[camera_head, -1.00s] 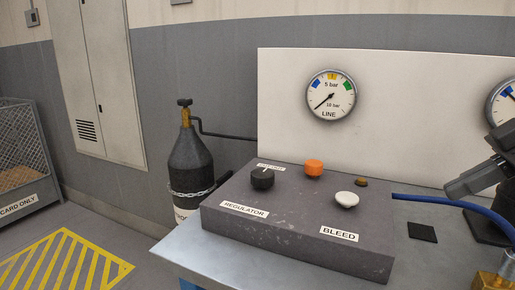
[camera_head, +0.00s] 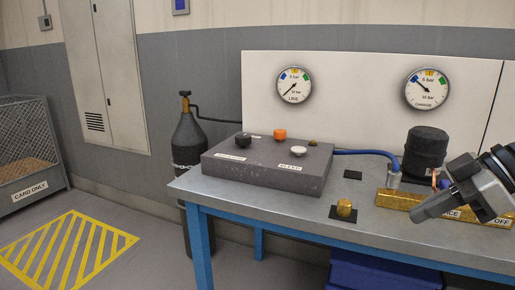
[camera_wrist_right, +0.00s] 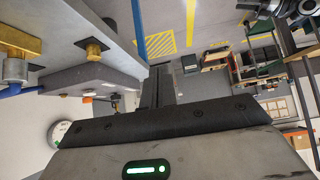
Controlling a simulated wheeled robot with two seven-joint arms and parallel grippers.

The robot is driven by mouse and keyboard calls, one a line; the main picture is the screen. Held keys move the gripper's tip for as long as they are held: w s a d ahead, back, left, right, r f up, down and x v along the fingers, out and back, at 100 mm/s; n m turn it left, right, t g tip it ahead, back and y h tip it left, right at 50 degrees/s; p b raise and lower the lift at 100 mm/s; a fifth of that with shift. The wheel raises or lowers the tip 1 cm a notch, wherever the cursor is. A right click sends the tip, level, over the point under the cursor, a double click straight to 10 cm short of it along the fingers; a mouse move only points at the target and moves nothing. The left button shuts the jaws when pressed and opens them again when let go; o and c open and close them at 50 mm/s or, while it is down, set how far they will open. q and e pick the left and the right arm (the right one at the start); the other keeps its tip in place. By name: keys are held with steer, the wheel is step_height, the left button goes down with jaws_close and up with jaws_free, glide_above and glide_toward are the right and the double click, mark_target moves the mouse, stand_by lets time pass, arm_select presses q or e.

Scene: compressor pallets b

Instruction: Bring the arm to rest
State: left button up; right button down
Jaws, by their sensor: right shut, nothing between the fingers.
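My right gripper (camera_head: 432,207) comes in from the right in the head view, in front of the brass block (camera_head: 395,201) at the bench's right part. Its fingers are shut and hold nothing. In the right wrist view the shut fingers (camera_wrist_right: 158,88) point out over open floor beside the bench. My left gripper is in neither view.
The metal bench (camera_head: 270,215) on blue legs bears a dark control box (camera_head: 265,178) with knobs, a brass fitting (camera_head: 344,208), a black cylinder (camera_head: 426,150) and a blue hose (camera_head: 365,153). A gas cylinder (camera_head: 188,140) stands left of it. The striped floor area (camera_head: 68,250) is clear.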

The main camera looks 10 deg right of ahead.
steer(key=a+f+m+p, duration=0.1)
steer(key=a+f, duration=0.2)
steer(key=f, duration=0.4)
steer(key=a+f+m+t, duration=0.1)
steer(key=a+f, duration=0.2)
steer(key=f, duration=0.4)
steer(key=a+f+m+p, duration=0.1)
steer(key=a+f, duration=0.2)
steer(key=f, duration=0.5)
arm_select(q)
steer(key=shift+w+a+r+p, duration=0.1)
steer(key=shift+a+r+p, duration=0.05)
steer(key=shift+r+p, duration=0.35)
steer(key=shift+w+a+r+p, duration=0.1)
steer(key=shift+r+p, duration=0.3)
steer(key=shift+p, duration=0.2)
arm_select(e)
steer(key=s+a+f+m+t+h, duration=0.4)
steer(key=s+a+f+m, duration=0.2)
steer(key=s+a, duration=0.3)
steer(key=shift+s+a+f+t, duration=0.25)
steer(key=shift+s+f+t, duration=0.15)
steer(key=shift+s+f, duration=0.45)
